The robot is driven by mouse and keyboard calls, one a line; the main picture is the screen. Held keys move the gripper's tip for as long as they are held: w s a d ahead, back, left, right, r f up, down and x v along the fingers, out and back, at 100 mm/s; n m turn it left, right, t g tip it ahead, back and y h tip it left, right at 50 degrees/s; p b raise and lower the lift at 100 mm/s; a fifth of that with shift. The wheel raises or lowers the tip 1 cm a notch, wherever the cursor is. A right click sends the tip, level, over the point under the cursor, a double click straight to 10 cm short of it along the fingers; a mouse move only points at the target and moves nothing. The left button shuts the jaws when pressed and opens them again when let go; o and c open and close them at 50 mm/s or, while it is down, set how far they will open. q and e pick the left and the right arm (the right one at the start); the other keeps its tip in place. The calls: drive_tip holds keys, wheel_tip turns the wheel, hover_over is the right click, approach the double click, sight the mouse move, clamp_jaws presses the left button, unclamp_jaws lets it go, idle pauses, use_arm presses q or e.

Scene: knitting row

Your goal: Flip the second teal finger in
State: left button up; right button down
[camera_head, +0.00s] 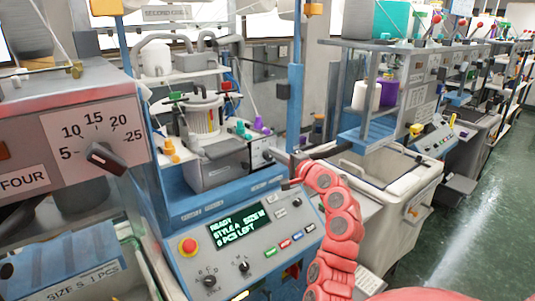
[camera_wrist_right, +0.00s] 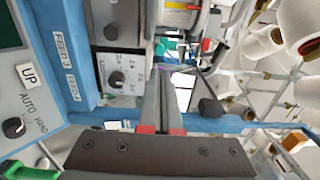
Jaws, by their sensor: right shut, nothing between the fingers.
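In the head view, small teal fingers (camera_head: 241,129) stand at the front right of the knitting head (camera_head: 203,118). Their individual positions are too small to tell apart. A purple finger (camera_head: 259,124) is to their right and orange fingers (camera_head: 168,150) are on the left side. Beyond the tips, teal (camera_wrist_right: 164,48) and a bit of purple (camera_wrist_right: 163,68) show, partly hidden by the machine. My left gripper is out of view.
A blue machine frame and a grey box with a dial (camera_wrist_right: 118,78) surround the knitting head closely. Below is a control panel (camera_head: 240,240) with a lit display and a red button (camera_head: 188,246). A white bin (camera_head: 390,180) stands right of my arm.

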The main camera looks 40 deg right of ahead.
drive_tip(key=shift+s+a, duration=0.15)
drive_tip(key=shift+s, duration=1)
drive_tip(key=shift+s, duration=0.15)
drive_tip(key=shift+w+f, duration=0.1)
drive_tip(key=shift+w, duration=0.1)
